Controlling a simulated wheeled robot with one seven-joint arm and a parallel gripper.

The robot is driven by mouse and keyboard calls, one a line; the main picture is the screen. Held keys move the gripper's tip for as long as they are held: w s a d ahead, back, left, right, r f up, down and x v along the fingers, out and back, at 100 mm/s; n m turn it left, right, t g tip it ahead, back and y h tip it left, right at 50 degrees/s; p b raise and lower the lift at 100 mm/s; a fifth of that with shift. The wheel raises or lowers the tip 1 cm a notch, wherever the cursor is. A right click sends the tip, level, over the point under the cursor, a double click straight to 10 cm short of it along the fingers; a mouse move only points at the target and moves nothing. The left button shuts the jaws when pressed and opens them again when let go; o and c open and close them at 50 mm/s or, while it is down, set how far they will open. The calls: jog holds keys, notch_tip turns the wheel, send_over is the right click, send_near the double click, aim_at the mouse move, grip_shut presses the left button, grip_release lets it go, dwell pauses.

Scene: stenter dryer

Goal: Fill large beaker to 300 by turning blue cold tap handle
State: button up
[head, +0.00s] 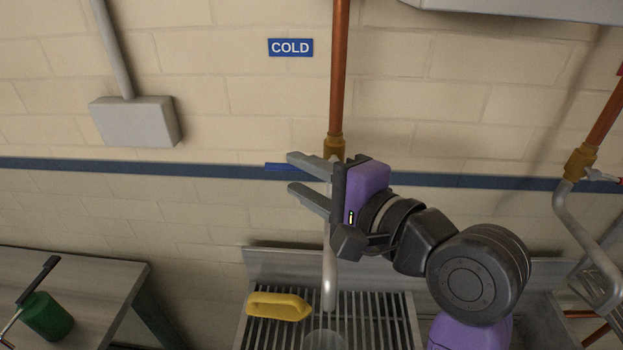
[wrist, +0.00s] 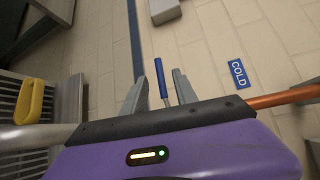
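The blue cold tap handle (head: 281,167) sticks out to the left of the brass valve (head: 334,146) on the copper pipe, below the COLD sign. My gripper (head: 291,173) is open in front of the tap, its fingers pointing left. In the wrist view the blue handle (wrist: 160,80) shows between the two fingertips (wrist: 160,85), with gaps on both sides. The metal spout (head: 329,280) runs down from the valve, partly hidden by my gripper. A clear beaker (head: 325,340) stands under the spout on the slatted sink grate; only its top shows, and its level and marks cannot be read.
A yellow-handled object (head: 278,306) lies on the grate (head: 375,320) left of the spout. A grey table (head: 95,280) with a green can (head: 46,316) is at the left. Another copper pipe with a red tap handle (head: 602,177) is at the right.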

aim_at(287, 169)
jog(key=shift+x, duration=2.4)
grip_shut()
dwell(1.0)
